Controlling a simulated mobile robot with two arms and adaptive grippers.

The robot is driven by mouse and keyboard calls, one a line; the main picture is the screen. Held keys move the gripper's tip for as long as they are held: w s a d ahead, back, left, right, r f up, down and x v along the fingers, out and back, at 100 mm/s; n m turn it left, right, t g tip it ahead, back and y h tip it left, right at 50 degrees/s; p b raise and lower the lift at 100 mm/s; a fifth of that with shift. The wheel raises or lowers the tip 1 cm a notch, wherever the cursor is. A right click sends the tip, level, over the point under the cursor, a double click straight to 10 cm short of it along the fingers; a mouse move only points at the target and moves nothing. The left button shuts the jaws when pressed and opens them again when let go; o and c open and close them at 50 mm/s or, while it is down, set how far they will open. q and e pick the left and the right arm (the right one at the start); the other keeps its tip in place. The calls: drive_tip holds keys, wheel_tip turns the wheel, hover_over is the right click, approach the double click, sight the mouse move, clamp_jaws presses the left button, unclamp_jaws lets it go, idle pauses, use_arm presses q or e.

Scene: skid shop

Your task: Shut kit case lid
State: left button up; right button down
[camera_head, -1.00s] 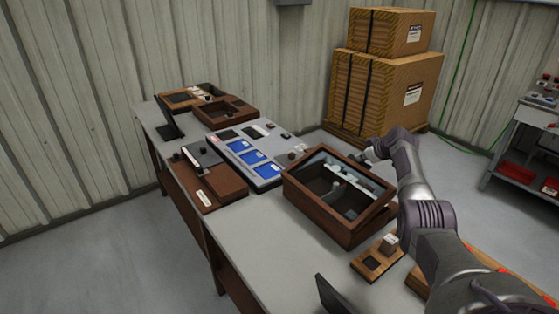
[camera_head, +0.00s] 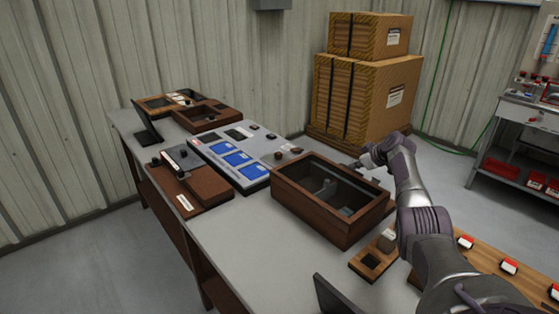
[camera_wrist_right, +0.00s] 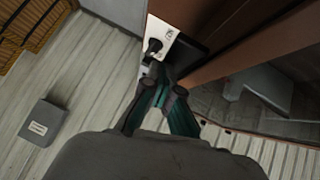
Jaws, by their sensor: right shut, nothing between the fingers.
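The kit case (camera_head: 322,222) is a brown wooden box on the grey table. Its lid, a brown frame with a dark see-through pane (camera_head: 335,188), lies about flat over the top in the head view; whether it is fully seated I cannot tell. My right gripper (camera_head: 364,162) is at the case's far right edge, shut and empty. In the right wrist view the closed fingertips (camera_wrist_right: 162,88) are close to a brown wooden edge (camera_wrist_right: 225,55) and a white plate with a black knob (camera_wrist_right: 155,45); contact is unclear. My left gripper is out of view.
A grey panel with blue screens (camera_head: 240,160) and a brown box (camera_head: 190,185) lie left of the case. A small wooden holder (camera_head: 366,262) is in front. Crates (camera_head: 365,90) stand behind the table. The near table surface (camera_head: 255,245) is mostly clear.

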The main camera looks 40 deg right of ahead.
drive_tip(key=shift+s+a+f, duration=0.1)
drive_tip(key=shift+s+f, duration=0.1)
drive_tip(key=shift+f, duration=0.2)
drive_tip(key=shift+s+r, duration=0.4)
drive_tip(key=shift+s, duration=0.05)
drive_tip(key=v, duration=1.1)
drive_tip(key=shift+w+r, duration=0.2)
drive_tip(key=shift+r, duration=0.1)
